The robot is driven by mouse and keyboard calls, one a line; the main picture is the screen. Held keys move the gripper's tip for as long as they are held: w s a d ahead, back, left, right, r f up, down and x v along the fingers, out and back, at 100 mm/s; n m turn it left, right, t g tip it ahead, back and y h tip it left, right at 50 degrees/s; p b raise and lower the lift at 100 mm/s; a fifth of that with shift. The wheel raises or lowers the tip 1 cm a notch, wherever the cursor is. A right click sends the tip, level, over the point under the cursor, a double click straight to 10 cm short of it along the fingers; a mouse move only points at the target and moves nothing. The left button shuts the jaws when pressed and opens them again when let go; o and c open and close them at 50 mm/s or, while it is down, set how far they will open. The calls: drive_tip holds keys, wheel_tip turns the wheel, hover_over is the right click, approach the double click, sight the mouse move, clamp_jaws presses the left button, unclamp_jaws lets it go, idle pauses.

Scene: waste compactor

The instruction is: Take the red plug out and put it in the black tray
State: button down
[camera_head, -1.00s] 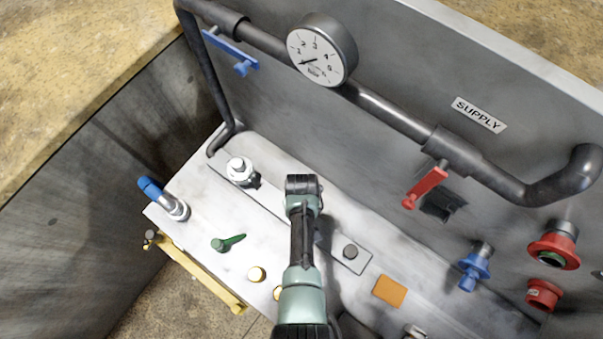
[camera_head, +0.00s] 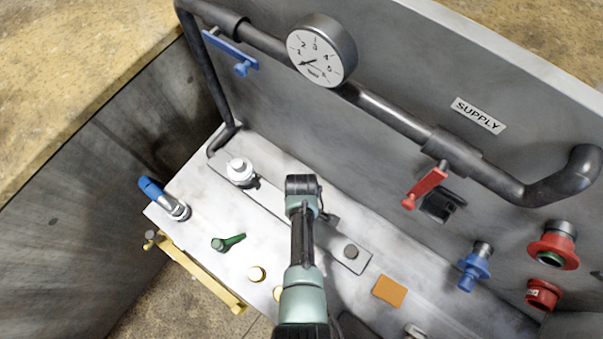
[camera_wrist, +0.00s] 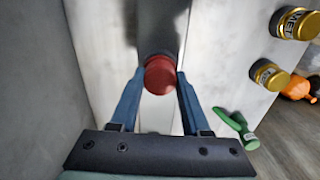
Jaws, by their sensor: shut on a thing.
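The red plug (camera_wrist: 160,76) shows in the wrist view as a round red cap between the two blue fingers of my gripper (camera_wrist: 160,90). The fingers are shut on it from both sides. A dark grey part lies directly behind the plug; I cannot tell whether the plug is still seated. In the head view my wrist hides the plug, and only a bit of my gripper (camera_head: 329,216) shows beside it, above the metal deck. A small black holder (camera_head: 441,206) is on the upright panel under the red lever; I cannot tell whether it is the black tray.
The upright panel carries a pipe, a gauge (camera_head: 321,50), a red lever (camera_head: 425,187) and red fittings (camera_head: 553,246). On the deck are a white fitting (camera_head: 240,172), a green handle (camera_head: 229,243), a blue-handled fitting (camera_head: 164,198) and an orange patch (camera_head: 389,290). A yellow rail (camera_head: 202,277) runs along the front.

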drive_tip(key=n, duration=0.3)
drive_tip(key=shift+c, duration=1.4)
unclamp_jaws()
drive_tip(key=shift+c, duration=0.4)
